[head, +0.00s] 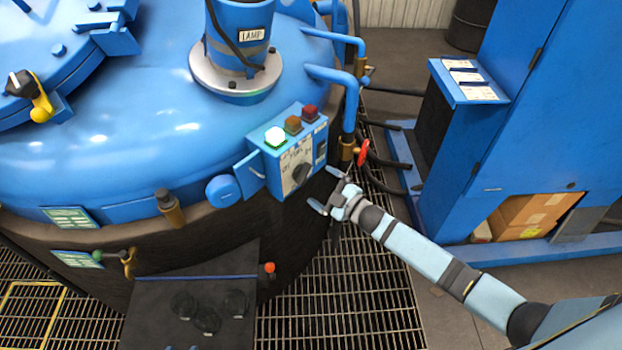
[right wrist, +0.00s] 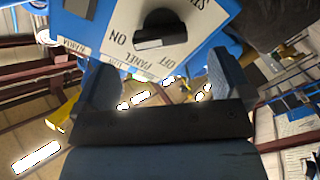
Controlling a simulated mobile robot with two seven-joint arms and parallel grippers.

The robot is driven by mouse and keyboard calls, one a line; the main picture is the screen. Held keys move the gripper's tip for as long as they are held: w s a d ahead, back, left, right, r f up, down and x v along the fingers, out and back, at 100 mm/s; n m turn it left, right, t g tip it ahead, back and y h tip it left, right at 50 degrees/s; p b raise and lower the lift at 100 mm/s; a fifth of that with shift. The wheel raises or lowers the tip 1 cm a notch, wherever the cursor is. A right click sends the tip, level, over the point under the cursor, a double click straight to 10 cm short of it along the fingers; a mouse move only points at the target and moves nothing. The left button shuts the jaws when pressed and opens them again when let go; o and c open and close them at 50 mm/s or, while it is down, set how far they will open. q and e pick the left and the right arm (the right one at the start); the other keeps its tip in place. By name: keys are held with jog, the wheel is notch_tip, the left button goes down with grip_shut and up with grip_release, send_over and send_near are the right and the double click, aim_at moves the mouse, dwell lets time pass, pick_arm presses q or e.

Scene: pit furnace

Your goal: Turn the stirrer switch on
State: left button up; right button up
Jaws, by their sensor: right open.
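The stirrer switch is a black rotary knob (head: 300,173) on the white front plate of a blue control box (head: 272,166) on the furnace's side. In the right wrist view the knob (right wrist: 160,38) is close, beside printed ON and OFF marks and a partly cut-off label starting "STI". Its handle bar lies roughly across that picture; I cannot tell the setting for sure. My right gripper (head: 326,190) is open and empty, just right of and below the knob, apart from it. In the right wrist view its two fingers (right wrist: 163,72) stand wide apart below the knob. My left gripper is out of view.
The box top carries a lit green button (head: 275,137), an orange one (head: 293,124) and a red one (head: 310,113). A red valve handle (head: 362,152) and blue pipes (head: 335,75) are close to the right gripper. A blue cabinet (head: 510,130) stands at right.

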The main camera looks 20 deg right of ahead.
jog(key=v, duration=0.7)
jog(key=shift+s+d, duration=0.2)
jog(key=shift+s, duration=0.1)
